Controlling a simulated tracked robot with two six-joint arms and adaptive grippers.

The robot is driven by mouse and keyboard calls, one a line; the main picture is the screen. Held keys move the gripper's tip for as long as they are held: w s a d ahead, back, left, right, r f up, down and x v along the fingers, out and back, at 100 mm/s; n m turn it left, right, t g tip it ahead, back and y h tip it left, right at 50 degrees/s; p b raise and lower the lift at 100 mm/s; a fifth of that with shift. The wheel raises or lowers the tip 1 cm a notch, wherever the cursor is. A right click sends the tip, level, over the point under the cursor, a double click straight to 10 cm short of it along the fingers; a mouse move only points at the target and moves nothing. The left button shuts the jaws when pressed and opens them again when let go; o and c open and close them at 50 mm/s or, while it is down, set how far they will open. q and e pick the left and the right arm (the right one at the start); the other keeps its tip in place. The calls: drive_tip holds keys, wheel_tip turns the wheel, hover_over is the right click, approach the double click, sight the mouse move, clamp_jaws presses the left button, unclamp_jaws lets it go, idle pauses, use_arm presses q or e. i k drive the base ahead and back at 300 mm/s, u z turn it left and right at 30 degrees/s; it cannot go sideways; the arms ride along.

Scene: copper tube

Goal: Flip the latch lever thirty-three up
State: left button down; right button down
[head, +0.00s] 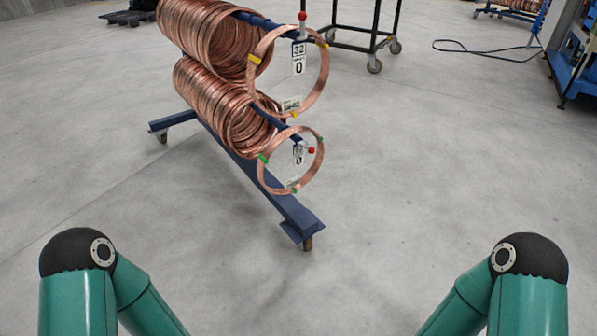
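A blue rack (290,210) carries copper coils on two arms, one above the other. At the end of the upper arm is a tag (299,58) reading 32 and 0. Its latch lever (302,18) has a red knob and stands up. At the end of the lower arm is a second tag (298,155); its top number is too small to read, with a 0 below. Its latch lever (311,150) has a red knob and points sideways to the right. My arms show only as green links at the bottom left and right. Neither gripper is in view.
A copper coil ring (324,82) hangs around the upper arm's end and a smaller ring (317,172) around the lower's. The rack's base beam reaches toward me on casters. A dark cart (350,47) stands behind. The floor in front and right is clear.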

sight(311, 150)
drive_tip(key=k, duration=0.95)
drive_tip(key=z, duration=0.35)
drive_tip(key=i, duration=2.05)
drive_tip(key=u, duration=0.55)
